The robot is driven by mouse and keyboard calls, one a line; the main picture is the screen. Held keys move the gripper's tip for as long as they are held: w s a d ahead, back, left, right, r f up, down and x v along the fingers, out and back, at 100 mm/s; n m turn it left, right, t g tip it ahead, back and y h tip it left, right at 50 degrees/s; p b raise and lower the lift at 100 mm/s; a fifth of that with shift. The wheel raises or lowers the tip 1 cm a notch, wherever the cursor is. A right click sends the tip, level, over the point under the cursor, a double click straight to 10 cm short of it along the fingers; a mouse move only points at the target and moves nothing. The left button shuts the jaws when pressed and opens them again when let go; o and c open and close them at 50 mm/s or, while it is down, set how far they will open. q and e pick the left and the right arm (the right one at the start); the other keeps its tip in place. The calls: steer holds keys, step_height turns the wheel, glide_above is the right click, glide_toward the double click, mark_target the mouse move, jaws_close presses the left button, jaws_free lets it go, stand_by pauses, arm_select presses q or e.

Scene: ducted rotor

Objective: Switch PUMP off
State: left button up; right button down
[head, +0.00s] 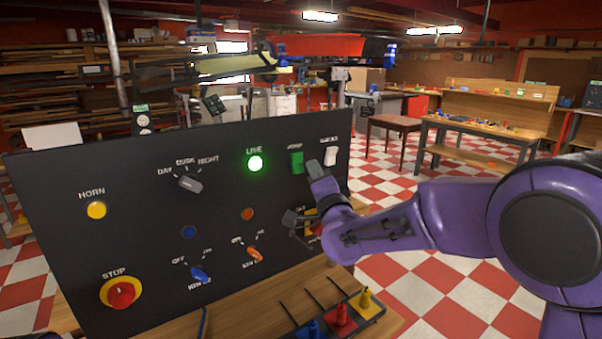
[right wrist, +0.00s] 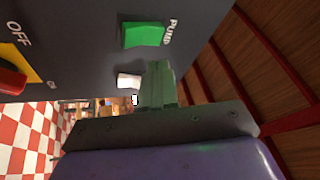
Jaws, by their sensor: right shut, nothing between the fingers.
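The green PUMP rocker switch (head: 296,162) is near the upper right of the dark control panel (head: 130,225). It also shows at the top of the right wrist view (right wrist: 143,35), beside its PUMP label. I cannot tell which way it is tipped. My right gripper (head: 315,170) is shut and empty, with its fingertips in front of the panel just right of and below the green switch. In the right wrist view the fingertips (right wrist: 156,68) are close below the switch; contact cannot be made out. My left gripper is not in view.
A white rocker (head: 330,156) is close to the right of the fingertips. A lit green LIVE lamp (head: 255,163) is left of PUMP. Knobs, buttons and a red STOP button (head: 121,294) fill the panel. Below, colored pegs (head: 341,315) stand on the wooden bench.

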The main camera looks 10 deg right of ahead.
mark_target(301, 162)
steer(key=shift+w+a+f, duration=0.25)
steer(key=shift+w+f, duration=0.05)
steer(key=shift+w, duration=0.3)
steer(key=shift+w+a+f, duration=0.2)
steer(key=shift+w+f, duration=0.1)
steer(key=shift+w, duration=0.3)
stand_by(1.1)
steer(key=shift+w+a+f+b, duration=0.15)
steer(key=shift+w+b, duration=0.15)
steer(key=shift+w+a+f, duration=0.1)
steer(key=shift+w+f, duration=0.05)
steer(key=shift+w, duration=0.25)
stand_by(0.8)
steer(key=shift+s, duration=0.15)
steer(key=shift+s+d+r, duration=0.3)
steer(key=shift+s+r, duration=0.1)
steer(key=shift+s, duration=0.3)
steer(key=shift+s+d+r, duration=0.25)
steer(key=shift+s+r, duration=0.1)
steer(key=shift+s, duration=0.35)
steer(key=shift+s+d+r, duration=0.25)
steer(key=shift+s+r, duration=0.05)
steer(key=shift+s, duration=0.4)
steer(key=shift+s+d+r, duration=0.25)
steer(key=shift+s+r, duration=0.1)
steer(key=shift+s, duration=0.35)
